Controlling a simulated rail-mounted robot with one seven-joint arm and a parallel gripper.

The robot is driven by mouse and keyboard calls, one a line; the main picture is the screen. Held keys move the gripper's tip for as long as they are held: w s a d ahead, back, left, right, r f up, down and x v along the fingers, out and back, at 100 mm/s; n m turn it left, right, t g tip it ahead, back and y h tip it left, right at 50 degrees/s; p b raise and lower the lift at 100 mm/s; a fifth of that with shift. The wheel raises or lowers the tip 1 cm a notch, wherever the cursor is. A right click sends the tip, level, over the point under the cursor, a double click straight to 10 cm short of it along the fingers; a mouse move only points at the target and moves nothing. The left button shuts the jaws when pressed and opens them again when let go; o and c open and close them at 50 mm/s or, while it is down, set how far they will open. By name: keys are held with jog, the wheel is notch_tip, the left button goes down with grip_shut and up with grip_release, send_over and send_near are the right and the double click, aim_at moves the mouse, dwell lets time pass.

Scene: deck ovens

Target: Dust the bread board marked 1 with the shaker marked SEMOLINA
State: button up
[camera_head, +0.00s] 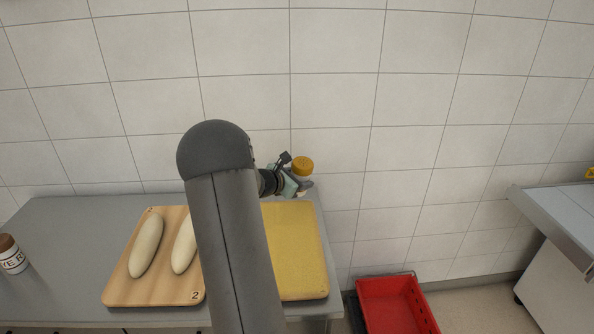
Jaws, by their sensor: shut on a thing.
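My gripper (296,184) is small in view beyond my arm, over the far right end of the worktop. It is shut on a shaker (302,165), of which a yellow-orange end shows; its label cannot be read and its body is mostly hidden by the jaws. Below it lies a board (325,283) with a grainy yellow layer over its visible top. My arm hides that board's left part, and no number shows on it. Another wooden board (120,291), marked 2, lies to the left with two pale dough loaves (146,246) visible.
A second shaker (11,255) with a brown lid and a partly visible label stands on the grey worktop (60,235) at the far left. A red crate (393,305) is on the floor to the right. Another metal surface (565,213) stands at the right edge. The tiled wall is close behind.

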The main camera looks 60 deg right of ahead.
jog(key=shift+s+a+r+n+g+y+p, duration=0.15)
jog(key=shift+s+r+n+g+y+p, duration=0.4)
jog(key=shift+p, duration=1.55)
jog(key=shift+r+n+h+p, duration=0.1)
jog(key=shift+n+h+p, duration=0.15)
jog(key=shift+n+p, duration=0.15)
jog(key=shift+a, duration=0.1)
